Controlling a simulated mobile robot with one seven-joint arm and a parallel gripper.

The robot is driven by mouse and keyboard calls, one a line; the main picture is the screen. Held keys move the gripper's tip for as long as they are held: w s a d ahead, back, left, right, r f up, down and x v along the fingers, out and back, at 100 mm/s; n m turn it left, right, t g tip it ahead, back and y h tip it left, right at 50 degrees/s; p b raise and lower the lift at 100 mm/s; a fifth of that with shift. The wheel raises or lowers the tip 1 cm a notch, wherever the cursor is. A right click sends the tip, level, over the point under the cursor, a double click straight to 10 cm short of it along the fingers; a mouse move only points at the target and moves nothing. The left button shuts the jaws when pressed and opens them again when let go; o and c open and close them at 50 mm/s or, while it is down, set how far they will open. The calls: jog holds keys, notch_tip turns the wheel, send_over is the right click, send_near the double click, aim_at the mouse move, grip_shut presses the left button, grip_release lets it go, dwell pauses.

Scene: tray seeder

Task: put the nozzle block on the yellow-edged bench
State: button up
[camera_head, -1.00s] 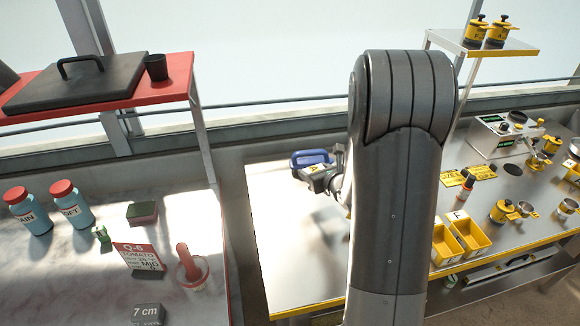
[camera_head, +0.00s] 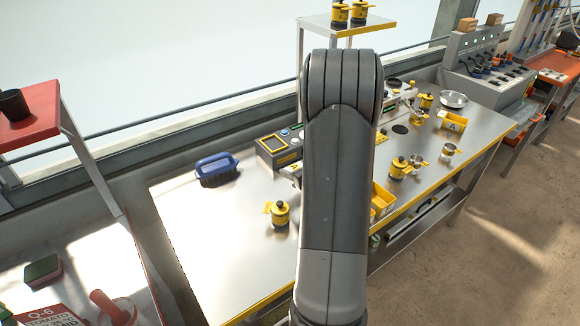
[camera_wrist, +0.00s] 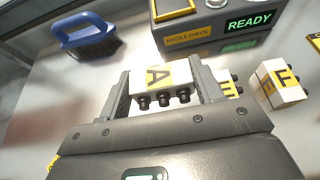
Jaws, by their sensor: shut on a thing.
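The yellow-edged bench (camera_head: 185,240) is bright metal and fills the middle of the head view. My arm stands in front of it and hides most of the gripper there.
A blue-handled brush (camera_head: 216,170) lies at the bench's back left; it also shows in the wrist view (camera_wrist: 90,38). A nozzle check box (camera_wrist: 212,28) reads READY. Another labelled block (camera_wrist: 278,84) stands right of my gripper. A yellow pot (camera_head: 280,214) stands nearer the front.

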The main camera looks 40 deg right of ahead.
jog(key=shift+f, duration=2.75)
jog(key=shift+f, duration=0.6)
jog(key=o, duration=1.2)
jog(key=shift+r, duration=0.55)
jog(key=r, duration=0.2)
jog(key=s+r, duration=0.1)
jog(key=shift+d+r, duration=0.35)
jog(key=shift+r, duration=0.05)
jog(key=s+d+r, duration=0.1)
jog(key=s+r, duration=0.1)
jog(key=s, duration=0.1)
jog(key=s+d+r, duration=0.2)
jog(key=s, duration=0.1)
jog(key=s+d+r, duration=0.2)
jog(key=s, duration=0.1)
